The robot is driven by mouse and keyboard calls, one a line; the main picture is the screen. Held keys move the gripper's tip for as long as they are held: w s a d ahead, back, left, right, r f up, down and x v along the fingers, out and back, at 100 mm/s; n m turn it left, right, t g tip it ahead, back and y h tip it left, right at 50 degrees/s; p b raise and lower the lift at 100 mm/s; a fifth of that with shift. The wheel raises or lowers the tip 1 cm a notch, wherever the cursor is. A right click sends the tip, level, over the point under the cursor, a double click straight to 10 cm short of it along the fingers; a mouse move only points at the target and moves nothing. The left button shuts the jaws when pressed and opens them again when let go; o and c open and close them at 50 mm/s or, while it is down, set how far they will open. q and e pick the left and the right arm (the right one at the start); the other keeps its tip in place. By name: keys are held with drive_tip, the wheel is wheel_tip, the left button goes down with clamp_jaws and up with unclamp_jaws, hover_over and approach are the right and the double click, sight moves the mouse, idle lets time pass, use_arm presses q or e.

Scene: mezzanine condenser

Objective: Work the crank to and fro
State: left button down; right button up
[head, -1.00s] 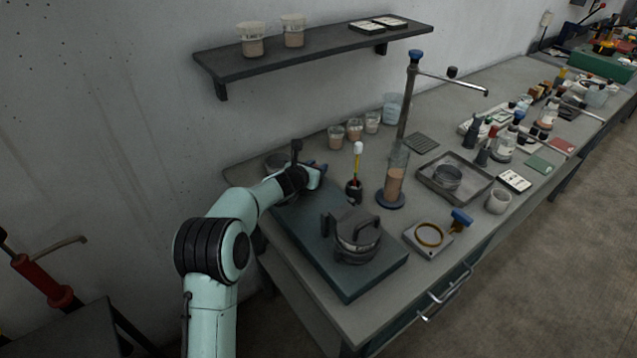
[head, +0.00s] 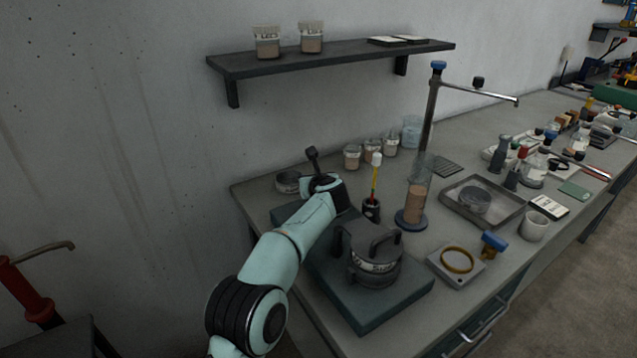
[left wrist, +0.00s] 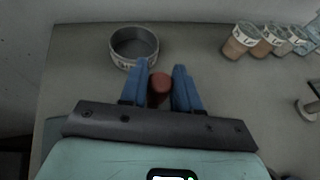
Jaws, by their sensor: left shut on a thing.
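A red-brown rounded knob (left wrist: 159,88), seemingly the crank's grip, sits between the two blue fingers of my left gripper (left wrist: 159,70) in the left wrist view. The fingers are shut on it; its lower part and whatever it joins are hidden. In the head view my left wrist lies over the far end of a teal base plate (head: 378,312) and hides the fingers and knob. The rest of the crank cannot be made out. My right gripper is not in view.
A round shallow tin (left wrist: 134,45) stands just beyond the fingers. A pen holder (head: 371,210) and a tall cylinder on a blue foot (head: 414,205) stand right of the wrist. Filled beakers (head: 352,157) line the wall, below a dark shelf (head: 330,60).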

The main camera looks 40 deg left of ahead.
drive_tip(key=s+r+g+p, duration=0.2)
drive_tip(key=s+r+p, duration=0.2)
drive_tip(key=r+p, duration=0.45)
use_arm(q)
drive_tip(key=s+n+g+p, duration=0.1)
drive_tip(key=n+g+p, duration=0.1)
drive_tip(key=n+g, duration=0.1)
drive_tip(key=s+a+n+g+y+p, duration=0.1)
drive_tip(key=s+n+g+p, duration=0.1)
drive_tip(key=n+g+p, duration=0.1)
drive_tip(key=s+a+n+g+p, duration=0.1)
drive_tip(key=n+g+p, duration=0.2)
drive_tip(key=g, duration=0.2)
drive_tip(key=shift+s+r+n+y, duration=0.25)
drive_tip(key=shift+s+n+y, duration=0.15)
drive_tip(key=shift+s+f+g, duration=0.1)
drive_tip(key=shift+s+g, duration=0.05)
drive_tip(key=shift+g, duration=0.15)
drive_tip(key=shift+s+p, duration=0.1)
drive_tip(key=shift+p, duration=0.2)
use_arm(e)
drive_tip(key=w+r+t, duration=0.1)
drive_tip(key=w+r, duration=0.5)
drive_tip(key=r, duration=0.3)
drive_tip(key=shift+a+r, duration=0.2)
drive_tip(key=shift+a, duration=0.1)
use_arm(q)
drive_tip(key=shift+f, duration=0.1)
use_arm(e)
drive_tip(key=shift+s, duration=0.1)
